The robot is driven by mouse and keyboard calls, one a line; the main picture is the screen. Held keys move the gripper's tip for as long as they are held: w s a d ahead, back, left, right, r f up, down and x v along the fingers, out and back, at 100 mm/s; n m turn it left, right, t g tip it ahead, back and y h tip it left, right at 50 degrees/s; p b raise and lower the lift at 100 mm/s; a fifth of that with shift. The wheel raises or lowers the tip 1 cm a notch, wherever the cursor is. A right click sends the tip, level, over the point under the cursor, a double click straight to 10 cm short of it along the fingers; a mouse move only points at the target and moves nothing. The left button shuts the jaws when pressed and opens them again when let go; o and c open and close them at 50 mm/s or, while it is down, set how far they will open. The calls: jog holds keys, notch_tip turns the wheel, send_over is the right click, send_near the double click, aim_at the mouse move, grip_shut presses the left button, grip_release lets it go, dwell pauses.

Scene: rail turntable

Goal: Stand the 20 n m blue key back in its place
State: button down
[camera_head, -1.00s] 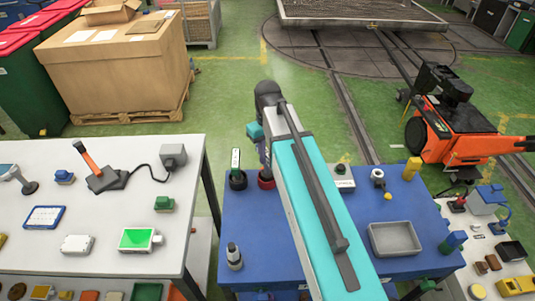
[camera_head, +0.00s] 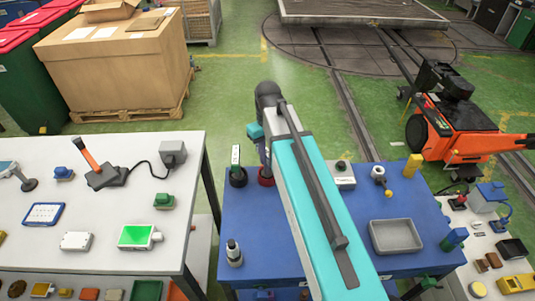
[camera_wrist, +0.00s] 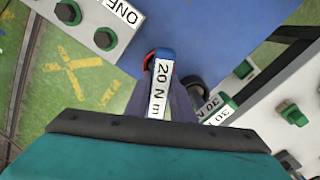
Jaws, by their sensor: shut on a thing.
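The 20 N m key (camera_wrist: 161,88) has a blue top and a white label, and sits between my gripper's fingers in the wrist view. My gripper (camera_wrist: 159,105) is shut on it. A red ring holder (camera_wrist: 148,59) shows just behind the key's top; it also shows in the head view (camera_head: 266,182), directly below my gripper (camera_head: 262,156). The key looks close to upright at the red ring, but my arm hides its lower end, so I cannot tell whether it is seated.
A green 30 N m key (camera_wrist: 220,108) stands in a dark ring (camera_head: 238,179) just left of the red one. The blue table (camera_head: 290,235) also bears a grey tray (camera_head: 395,236), a button box (camera_head: 341,178) and a dark-topped bottle-like part (camera_head: 233,253).

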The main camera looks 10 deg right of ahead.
jog(key=shift+f, duration=0.35)
jog(key=c, duration=1.4)
grip_release()
jog(key=shift+c, duration=0.2)
jog(key=shift+r, duration=0.1)
notch_tip(320, 180, up, 9)
jog(key=p, duration=0.5)
jog(key=shift+r, duration=2.35)
